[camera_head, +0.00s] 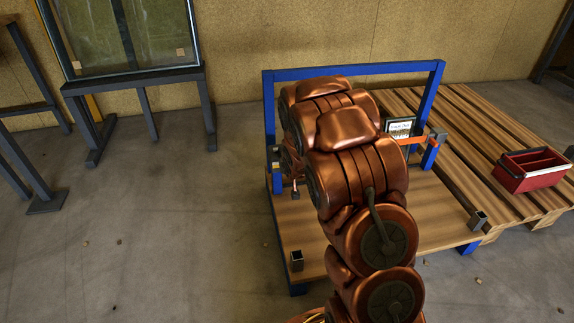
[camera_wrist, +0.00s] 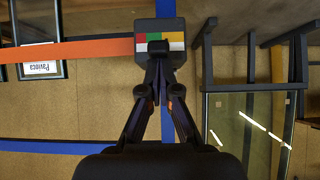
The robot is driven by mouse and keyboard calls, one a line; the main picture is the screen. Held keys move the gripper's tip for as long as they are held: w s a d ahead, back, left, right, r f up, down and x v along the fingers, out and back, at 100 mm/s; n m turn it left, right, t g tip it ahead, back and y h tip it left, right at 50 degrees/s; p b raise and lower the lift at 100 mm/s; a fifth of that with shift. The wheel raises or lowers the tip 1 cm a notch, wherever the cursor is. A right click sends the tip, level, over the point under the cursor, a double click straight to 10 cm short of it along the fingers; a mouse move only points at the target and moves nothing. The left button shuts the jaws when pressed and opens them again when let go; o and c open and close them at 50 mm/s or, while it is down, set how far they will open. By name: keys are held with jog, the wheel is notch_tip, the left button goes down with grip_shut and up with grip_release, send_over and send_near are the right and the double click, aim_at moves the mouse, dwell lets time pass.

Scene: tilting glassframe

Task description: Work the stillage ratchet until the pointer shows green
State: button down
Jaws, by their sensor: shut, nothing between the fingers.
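The blue stillage (camera_head: 355,69) stands in the middle of the head view, largely hidden behind my arm. In the wrist view the ratchet is a dark housing (camera_wrist: 172,22) with a red, green and yellow scale (camera_wrist: 172,37). An orange strap (camera_wrist: 95,49) runs to it from the left; its far end also shows in the head view (camera_head: 418,139). A black knob-like part (camera_wrist: 158,46) lies over the scale's middle, below green; I cannot tell whether it is pointer or handle. My gripper (camera_wrist: 158,72) is shut and empty, tips close to that part; contact is unclear.
A labelled dark frame (camera_wrist: 35,40) lies behind the strap. A dark stand (camera_head: 135,80) holds a glass pane (camera_head: 120,35) at the back left. A red tote (camera_head: 530,172) sits on slatted pallets (camera_head: 470,130) at right. The floor at left is mostly clear.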

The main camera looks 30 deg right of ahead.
jog(key=shift+s+f, duration=0.2)
jog(key=shift+f, duration=0.05)
jog(key=w+r+p+v, duration=0.1)
jog(key=p+v, duration=0.4)
jog(key=v, duration=0.8)
jog(key=shift+w+d+r, duration=0.2)
jog(key=shift+w+r, duration=0.1)
jog(key=shift+r, duration=0.2)
